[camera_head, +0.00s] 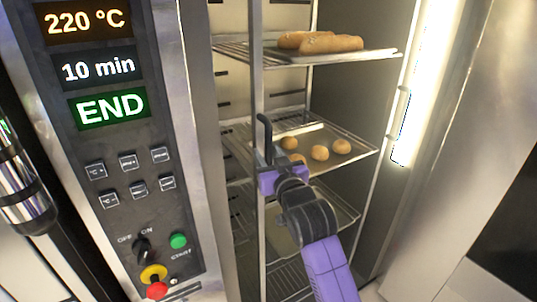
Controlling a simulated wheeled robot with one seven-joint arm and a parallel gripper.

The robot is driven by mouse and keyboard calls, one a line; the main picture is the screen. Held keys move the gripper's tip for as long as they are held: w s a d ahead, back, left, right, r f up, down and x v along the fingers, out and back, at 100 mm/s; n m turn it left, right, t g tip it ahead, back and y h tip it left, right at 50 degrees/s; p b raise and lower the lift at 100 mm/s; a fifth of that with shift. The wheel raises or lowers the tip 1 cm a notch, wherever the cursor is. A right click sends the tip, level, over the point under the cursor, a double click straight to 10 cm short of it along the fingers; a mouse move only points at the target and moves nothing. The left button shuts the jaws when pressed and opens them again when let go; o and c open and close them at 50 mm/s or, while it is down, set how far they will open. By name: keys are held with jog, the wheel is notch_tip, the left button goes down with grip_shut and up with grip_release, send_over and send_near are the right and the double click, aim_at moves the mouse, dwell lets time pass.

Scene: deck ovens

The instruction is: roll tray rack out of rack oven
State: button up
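The tray rack (256,75) stands inside the lit rack oven, with a metal upright at its front left. Its top tray (350,58) holds long loaves (332,44), a middle tray (345,160) holds several round rolls (320,152), and a lower tray (345,212) looks empty where it shows. My gripper (267,160) is at the upright, at about middle tray height, by a black bent handle (264,125). The handle's lower end is hidden at my gripper. I cannot tell whether the fingers close around it. The rack's base is out of view.
The oven control panel (125,160) is at the left, reading 220 °C, 10 min and END, with buttons and a red-and-yellow knob (155,282). A bright vertical light (418,90) and a steel wall (455,130) bound the opening at the right.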

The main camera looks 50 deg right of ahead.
grip_shut()
dwell(1.4)
